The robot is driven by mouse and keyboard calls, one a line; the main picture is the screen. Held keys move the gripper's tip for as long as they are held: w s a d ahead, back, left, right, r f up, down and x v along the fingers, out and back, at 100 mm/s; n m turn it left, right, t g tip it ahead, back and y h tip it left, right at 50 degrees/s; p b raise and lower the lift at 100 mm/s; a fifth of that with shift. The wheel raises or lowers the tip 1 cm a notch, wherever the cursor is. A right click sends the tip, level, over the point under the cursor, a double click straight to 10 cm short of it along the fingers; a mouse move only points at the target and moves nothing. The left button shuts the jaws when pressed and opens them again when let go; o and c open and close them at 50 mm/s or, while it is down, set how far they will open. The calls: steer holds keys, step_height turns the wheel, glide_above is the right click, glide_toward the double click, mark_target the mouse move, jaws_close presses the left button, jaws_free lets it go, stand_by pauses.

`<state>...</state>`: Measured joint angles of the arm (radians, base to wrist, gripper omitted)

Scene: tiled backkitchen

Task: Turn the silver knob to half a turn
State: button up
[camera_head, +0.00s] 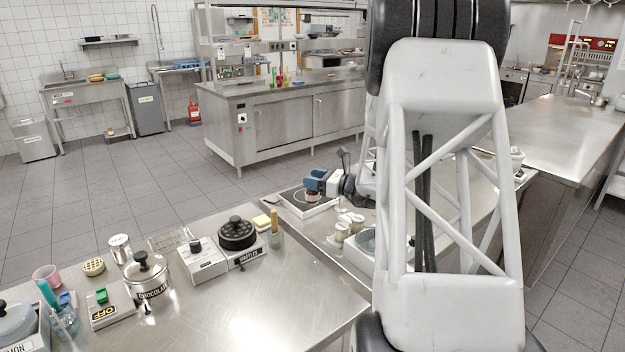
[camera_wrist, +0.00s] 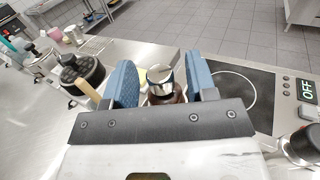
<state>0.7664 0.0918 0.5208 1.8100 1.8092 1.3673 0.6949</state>
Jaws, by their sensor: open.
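The silver knob (camera_wrist: 161,80) shows in the wrist view as a shiny rounded top on a dark brown body. My gripper (camera_wrist: 163,78) is open, with one blue finger pad on each side of the knob. Gaps show between knob and pads; contact is not visible. In the head view my gripper (camera_head: 314,181) is over the back counter, just above the small brown body (camera_head: 311,196). There the pads mostly hide the silver top. The knob's turn angle cannot be read.
A black hob with a white ring (camera_wrist: 258,92) lies beside the knob, with an OFF display (camera_wrist: 308,90) at its right. Small jars (camera_head: 343,231) stand nearer the arm. The front counter's middle is clear.

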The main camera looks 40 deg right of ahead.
steer(key=shift+w+a, duration=0.15)
steer(key=shift+w, duration=0.1)
steer(key=c, duration=0.9)
steer(key=shift+m+t+h, duration=0.4)
steer(key=shift+m+h, duration=0.1)
steer(key=shift+h, duration=0.2)
steer(key=m+t+h, duration=0.1)
steer(key=m+h, duration=0.2)
steer(key=h, duration=0.1)
steer(key=shift+a, duration=0.1)
steer(key=shift+m+h, duration=0.85)
steer(key=shift+h, duration=0.6)
steer(key=shift+m+h, duration=0.85)
steer(key=shift+h, duration=0.9)
